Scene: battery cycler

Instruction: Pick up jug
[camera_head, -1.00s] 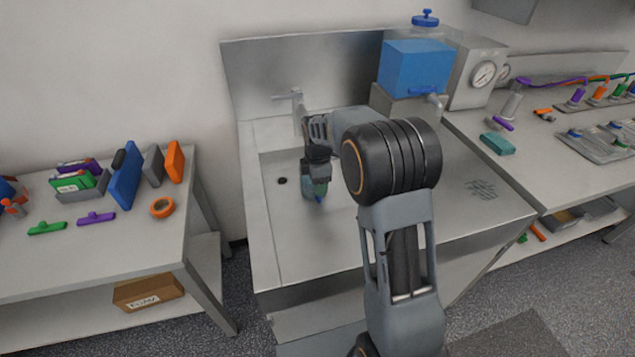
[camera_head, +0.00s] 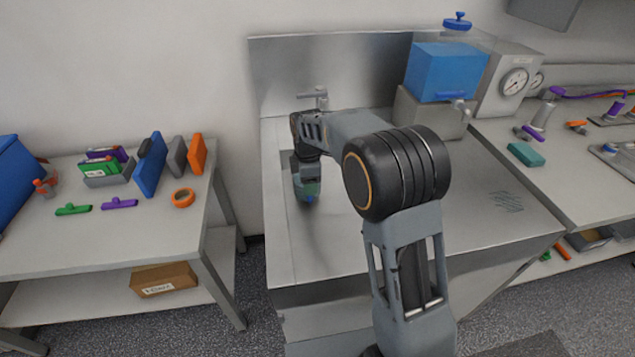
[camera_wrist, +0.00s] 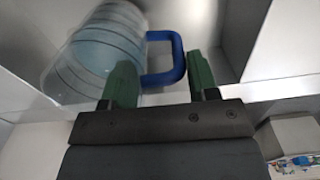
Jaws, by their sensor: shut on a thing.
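The jug (camera_wrist: 90,55) is a clear, bluish round vessel with a blue loop handle (camera_wrist: 178,58). In the wrist view it lies to the left, with the handle between the green fingers of my gripper (camera_wrist: 162,68). My gripper is shut on the handle. In the head view my gripper (camera_head: 307,178) points down over the left part of the steel sink (camera_head: 283,240). The jug is mostly hidden there behind my gripper, and I cannot tell its height above the basin.
A faucet (camera_head: 318,96) stands behind my gripper at the sink's back wall. A blue tank (camera_head: 446,70) with a tap stands at the back right. A table (camera_head: 150,236) with folders and an orange tape roll (camera_head: 183,198) is to the left. The sink's right drainboard (camera_head: 480,200) is clear.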

